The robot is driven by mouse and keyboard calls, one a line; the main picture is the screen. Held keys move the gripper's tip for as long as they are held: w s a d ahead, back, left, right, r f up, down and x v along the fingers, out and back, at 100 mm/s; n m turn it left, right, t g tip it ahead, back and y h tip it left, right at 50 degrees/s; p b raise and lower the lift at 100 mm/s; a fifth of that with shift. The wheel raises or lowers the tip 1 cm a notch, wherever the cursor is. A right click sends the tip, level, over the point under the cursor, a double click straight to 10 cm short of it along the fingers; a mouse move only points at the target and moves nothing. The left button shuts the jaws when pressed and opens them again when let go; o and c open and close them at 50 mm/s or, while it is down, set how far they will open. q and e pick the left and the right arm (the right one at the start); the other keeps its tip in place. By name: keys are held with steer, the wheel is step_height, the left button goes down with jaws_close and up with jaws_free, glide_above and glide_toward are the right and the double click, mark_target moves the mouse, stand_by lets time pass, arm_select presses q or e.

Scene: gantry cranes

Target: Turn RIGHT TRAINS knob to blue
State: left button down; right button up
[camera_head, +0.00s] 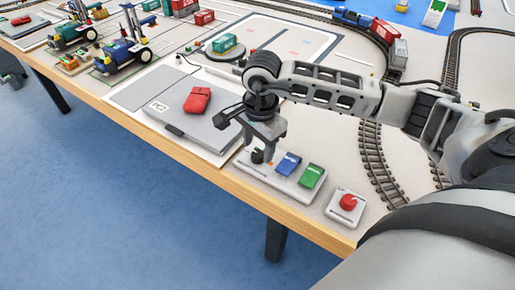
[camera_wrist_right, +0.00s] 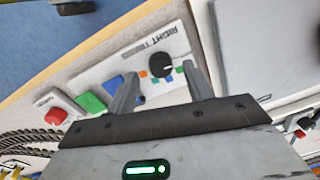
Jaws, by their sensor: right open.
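The black RIGHT TRAINS knob (camera_wrist_right: 160,65) sits on a pale panel (camera_wrist_right: 105,70), its label partly readable beside it. Small orange, blue and green marks lie around the knob's near side; a pale pointer line shows, but I cannot tell which mark it points at. My right gripper (camera_wrist_right: 160,71) is open, its fingers on either side of the knob in the picture; contact cannot be told. In the head view, the right gripper (camera_head: 262,155) points down over the panel's left end, by the knob (camera_head: 257,156). A dark part (camera_head: 10,68) at the left edge may be my left gripper.
A blue switch (camera_head: 288,164) and a green switch (camera_head: 311,175) share the panel. A red button box (camera_head: 347,205) stands to the right, near the table's front edge. A grey laptop-like slab (camera_head: 180,115) with a red object (camera_head: 197,100) lies left. Train tracks (camera_head: 378,165) run behind.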

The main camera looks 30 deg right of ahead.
mark_target(258, 156)
steer(key=shift+w+f, duration=0.1)
steer(key=shift+f, duration=1.05)
steer(key=c, duration=1)
steer(key=shift+o, duration=0.2)
